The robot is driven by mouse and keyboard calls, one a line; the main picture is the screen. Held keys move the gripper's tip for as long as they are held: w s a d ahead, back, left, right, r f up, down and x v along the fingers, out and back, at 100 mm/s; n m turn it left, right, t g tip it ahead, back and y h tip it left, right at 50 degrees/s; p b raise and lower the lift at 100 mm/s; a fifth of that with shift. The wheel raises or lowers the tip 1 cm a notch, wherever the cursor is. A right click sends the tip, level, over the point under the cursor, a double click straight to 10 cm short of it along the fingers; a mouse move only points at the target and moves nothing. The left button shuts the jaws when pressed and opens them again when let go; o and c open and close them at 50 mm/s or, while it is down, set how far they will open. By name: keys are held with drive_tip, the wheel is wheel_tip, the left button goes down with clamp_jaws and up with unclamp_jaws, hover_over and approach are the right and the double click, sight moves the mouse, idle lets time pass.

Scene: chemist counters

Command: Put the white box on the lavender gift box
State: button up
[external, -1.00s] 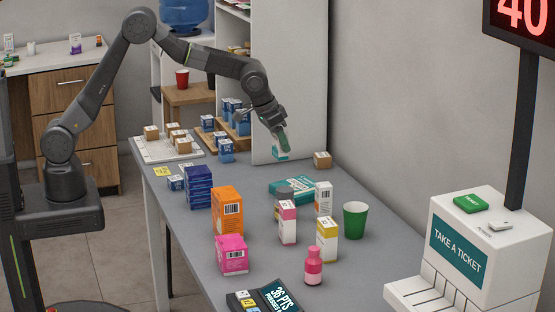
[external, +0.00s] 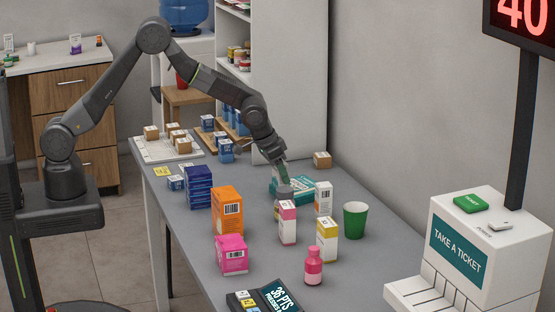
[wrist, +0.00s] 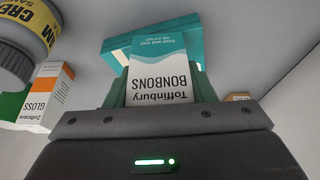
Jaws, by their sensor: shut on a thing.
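My gripper (external: 281,172) is shut on a white box with a teal band (wrist: 160,78), marked Toffinbury Bonbons. In the wrist view the box stands between the green fingers. In the external view it is mostly hidden by the gripper and hard to make out. My gripper is over the middle of the counter, above or just behind a flat teal box (external: 318,190). In the wrist view the teal box (wrist: 120,32) shows just beyond the held box; I cannot tell whether they touch. I make out no lavender gift box in either view.
A grey-lidded jar (wrist: 22,48) and a white and orange Gloss box (wrist: 47,95) are close by on the left in the wrist view. Pink and white (external: 287,225) and yellow and white (external: 327,240) boxes and a green cup (external: 355,220) stand on the counter (external: 190,250).

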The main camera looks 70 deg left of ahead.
drive_tip(key=shift+f, duration=0.2)
drive_tip(key=o, duration=1)
drive_tip(key=shift+o, duration=0.2)
drive_tip(key=shift+r, duration=0.45)
drive_tip(key=b+v, duration=0.1)
drive_tip(key=v, duration=1)
drive_tip(key=shift+s+r, duration=0.15)
drive_tip(key=shift+r, duration=0.1)
drive_tip(key=shift+f, duration=0.15)
